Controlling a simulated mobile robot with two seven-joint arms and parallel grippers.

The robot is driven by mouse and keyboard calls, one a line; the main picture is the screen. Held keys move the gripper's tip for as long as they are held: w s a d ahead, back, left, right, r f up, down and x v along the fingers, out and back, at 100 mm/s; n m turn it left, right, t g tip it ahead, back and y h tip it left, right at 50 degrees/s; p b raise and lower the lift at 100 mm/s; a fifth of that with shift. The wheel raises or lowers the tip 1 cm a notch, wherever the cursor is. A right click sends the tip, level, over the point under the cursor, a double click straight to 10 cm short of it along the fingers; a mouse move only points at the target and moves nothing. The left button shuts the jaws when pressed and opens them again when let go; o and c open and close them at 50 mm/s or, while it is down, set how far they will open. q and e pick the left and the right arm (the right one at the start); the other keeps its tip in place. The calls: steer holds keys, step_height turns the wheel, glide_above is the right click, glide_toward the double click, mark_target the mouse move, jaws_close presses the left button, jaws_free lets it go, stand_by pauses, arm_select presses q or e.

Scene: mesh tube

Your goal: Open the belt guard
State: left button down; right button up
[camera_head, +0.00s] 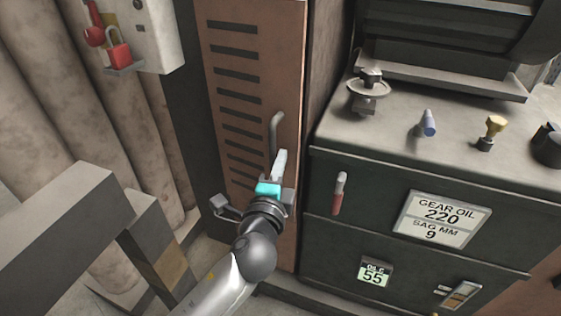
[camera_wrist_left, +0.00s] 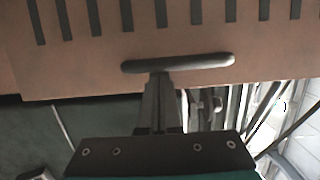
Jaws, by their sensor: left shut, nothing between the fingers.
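The belt guard (camera_head: 225,75) is a tall brown panel with dark horizontal slots, left of the dark machine body. Its grey bar handle (camera_head: 275,128) is near the panel's right edge. My left gripper (camera_head: 281,156) is shut, its fingertips at the lower part of the handle. In the left wrist view the handle (camera_wrist_left: 205,62) lies across the slotted panel (camera_wrist_left: 200,22), and my left gripper's closed fingers (camera_wrist_left: 160,80) end right at it. I cannot tell whether they touch it. My right gripper is not in view.
A grey box with a red padlock (camera_head: 119,54) hangs at upper left. The machine's top (camera_head: 455,148) carries a handwheel (camera_head: 368,92) and several knobs. Pale pipes (camera_head: 55,110) stand at left.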

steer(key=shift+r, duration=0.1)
arm_select(q)
steer(key=s+a+m+h+p, duration=0.1)
steer(key=s+a+h+p, duration=0.1)
steer(key=s+a, duration=0.1)
steer(key=shift+s+a+m, duration=0.15)
steer(key=shift+a+m, duration=0.05)
steer(key=shift+m, duration=0.1)
steer(key=shift+s+a, duration=0.3)
steer(key=shift+a, duration=0.1)
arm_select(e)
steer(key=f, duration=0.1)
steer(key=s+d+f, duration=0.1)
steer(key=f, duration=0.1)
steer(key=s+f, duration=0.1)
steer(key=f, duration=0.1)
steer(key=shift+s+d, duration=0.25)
